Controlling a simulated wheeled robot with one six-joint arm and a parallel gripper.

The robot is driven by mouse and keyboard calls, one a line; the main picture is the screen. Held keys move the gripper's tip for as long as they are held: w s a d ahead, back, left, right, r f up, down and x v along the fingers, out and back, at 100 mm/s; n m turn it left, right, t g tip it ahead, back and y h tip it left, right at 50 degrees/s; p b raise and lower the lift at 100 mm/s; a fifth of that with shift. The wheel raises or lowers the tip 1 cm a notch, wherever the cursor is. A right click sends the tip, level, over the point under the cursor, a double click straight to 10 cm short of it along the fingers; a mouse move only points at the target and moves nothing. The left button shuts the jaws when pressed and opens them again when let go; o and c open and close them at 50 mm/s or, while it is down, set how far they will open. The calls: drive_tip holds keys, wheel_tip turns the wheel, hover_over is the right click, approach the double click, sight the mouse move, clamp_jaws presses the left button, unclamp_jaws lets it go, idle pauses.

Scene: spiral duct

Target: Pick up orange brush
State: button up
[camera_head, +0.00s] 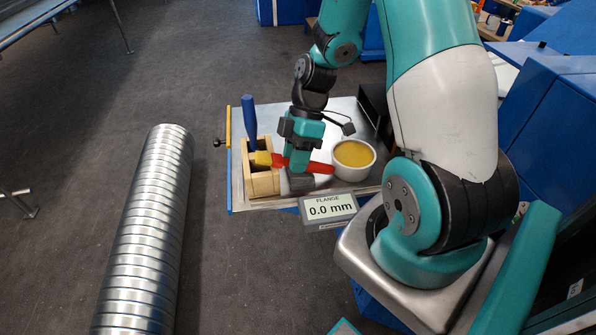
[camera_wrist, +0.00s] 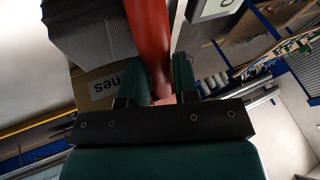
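The orange brush has a red-orange handle (camera_head: 318,167) that points right and slightly down in the head view. A yellow block at its left end, by the wooden holder, may be its head. My gripper (camera_head: 300,165) points down over the handle. In the wrist view the handle (camera_wrist: 150,35) runs down between my two green fingers (camera_wrist: 163,80), with no clear gap on either side, so they look shut on it. The handle's far end is out of the wrist view. I cannot tell whether the brush is clear of its support.
A wooden holder (camera_head: 263,184) with a blue-handled tool (camera_head: 249,118) stands at left on the metal cart top (camera_head: 270,116). A white bowl (camera_head: 352,172) of yellow contents is close at right. A "0.0 mm" display (camera_head: 329,208) is in front. The spiral duct (camera_head: 148,240) lies left.

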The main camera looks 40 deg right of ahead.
drive_tip(key=shift+a+f, duration=0.2)
drive_tip(key=shift+f, duration=0.3)
drive_tip(key=shift+r, duration=0.1)
clamp_jaws()
drive_tip(key=shift+r, duration=0.1)
